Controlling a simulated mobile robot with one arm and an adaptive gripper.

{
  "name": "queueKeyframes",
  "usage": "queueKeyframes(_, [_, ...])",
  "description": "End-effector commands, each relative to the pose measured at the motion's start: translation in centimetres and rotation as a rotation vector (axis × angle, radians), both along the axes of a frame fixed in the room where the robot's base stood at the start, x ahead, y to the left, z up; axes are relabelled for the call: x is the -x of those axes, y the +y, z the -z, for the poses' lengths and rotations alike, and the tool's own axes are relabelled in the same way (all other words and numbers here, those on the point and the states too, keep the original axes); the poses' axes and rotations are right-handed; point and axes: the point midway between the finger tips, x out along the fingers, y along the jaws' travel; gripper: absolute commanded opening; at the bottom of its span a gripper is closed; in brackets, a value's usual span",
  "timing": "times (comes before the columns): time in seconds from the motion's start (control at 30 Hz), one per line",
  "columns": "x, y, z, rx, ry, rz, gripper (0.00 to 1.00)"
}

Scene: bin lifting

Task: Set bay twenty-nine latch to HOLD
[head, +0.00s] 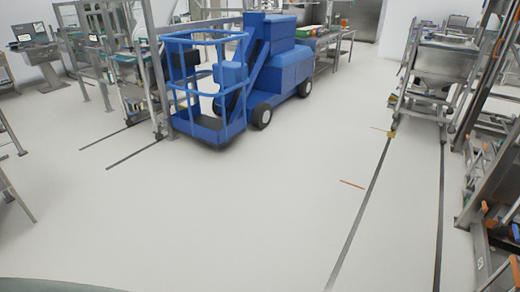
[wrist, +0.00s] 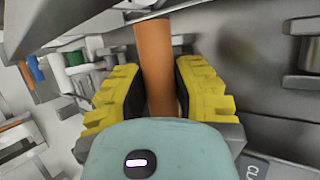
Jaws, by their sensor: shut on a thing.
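In the wrist view, my gripper (wrist: 160,88) has its yellow fingers with black pads on both sides of an orange-brown handle (wrist: 154,45). The fingers are shut on this handle, which runs up between them. I cannot tell whether it is the bay twenty-nine latch. No bay number or HOLD mark is readable; only part of some lettering shows on a dark plate at the lower right. My gripper does not show in the head view.
In the head view, a blue lift vehicle (head: 240,75) stands at the back left. A steel bin on a frame (head: 447,55) stands at the back right, over dark floor rails (head: 362,210). Steel racks (head: 505,130) line the right edge. The middle floor is clear.

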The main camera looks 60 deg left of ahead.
Motion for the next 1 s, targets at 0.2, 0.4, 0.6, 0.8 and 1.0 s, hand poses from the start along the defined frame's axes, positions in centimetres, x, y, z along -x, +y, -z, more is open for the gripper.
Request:
queueKeyframes(0.2, [-0.2, 0.0, -0.3, 0.007, -0.004, -0.004, 0.4])
queueKeyframes(0.4, [-0.2, 0.1, -0.2, 0.004, -0.003, -0.004, 0.59])
queueKeyframes(0.6, [-0.2, 0.1, -0.1, 0.003, -0.002, -0.004, 0.59])
queueKeyframes(0.8, [-0.2, 0.1, -0.1, 0.002, -0.002, -0.004, 0.59])
queueKeyframes(1.0, [-0.1, 0.6, 1.3, 0.003, -0.003, -0.005, 0.59])
